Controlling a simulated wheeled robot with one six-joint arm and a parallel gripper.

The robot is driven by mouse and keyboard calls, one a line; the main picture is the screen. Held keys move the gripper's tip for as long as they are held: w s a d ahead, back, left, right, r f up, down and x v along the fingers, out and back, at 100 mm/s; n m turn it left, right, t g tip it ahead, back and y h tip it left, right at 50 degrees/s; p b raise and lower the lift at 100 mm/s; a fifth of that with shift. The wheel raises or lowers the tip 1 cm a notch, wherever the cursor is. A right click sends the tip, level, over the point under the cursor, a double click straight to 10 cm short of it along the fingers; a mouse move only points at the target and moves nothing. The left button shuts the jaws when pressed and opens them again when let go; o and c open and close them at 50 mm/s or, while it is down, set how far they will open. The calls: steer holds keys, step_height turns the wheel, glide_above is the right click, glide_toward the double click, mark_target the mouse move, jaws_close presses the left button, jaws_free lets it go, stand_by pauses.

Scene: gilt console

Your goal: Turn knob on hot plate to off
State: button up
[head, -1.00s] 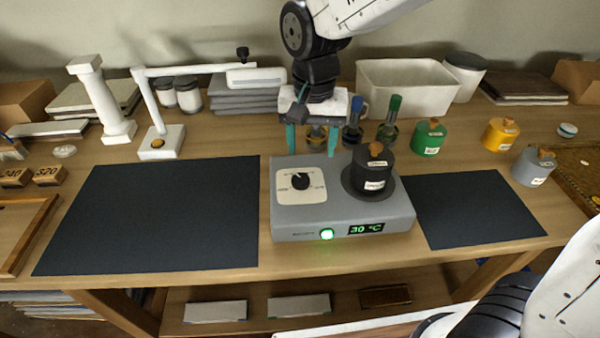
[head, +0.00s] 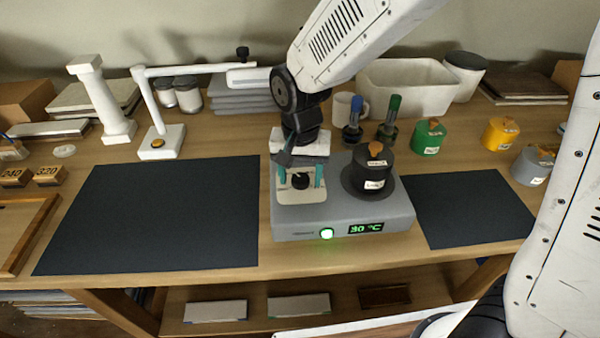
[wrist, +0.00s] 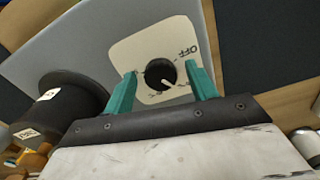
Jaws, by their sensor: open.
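The grey hot plate (head: 340,218) stands on the table, with a green lit button (head: 327,233) and a display (head: 366,228) that seems to read 30 °C. Its black round knob (head: 300,181) sits on a cream dial panel at the left. In the wrist view the knob (wrist: 160,73) has a white pointer line aimed down and right, away from the "OFF" mark (wrist: 187,52). My gripper (head: 300,183) is open above the panel; in the wrist view its teal fingers (wrist: 162,90) stand on either side of the knob, apart from it.
A black lidded pot (head: 373,170) stands on the heating disc right of the knob. Dark mats lie left (head: 150,215) and right (head: 470,208) of the hot plate. Bottles, a mug (head: 348,108) and coloured canisters stand behind and to the right.

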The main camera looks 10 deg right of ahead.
steer(key=c, duration=1)
steer(key=shift+n, duration=0.4)
steer(key=n, duration=0.5)
steer(key=shift+d+n, duration=0.1)
steer(key=shift+n, duration=0.3)
steer(key=n, duration=0.3)
steer(key=shift+n, duration=0.3)
steer(key=shift+w+d+n, duration=0.1)
steer(key=shift+n, duration=1.7)
steer(key=o, duration=1)
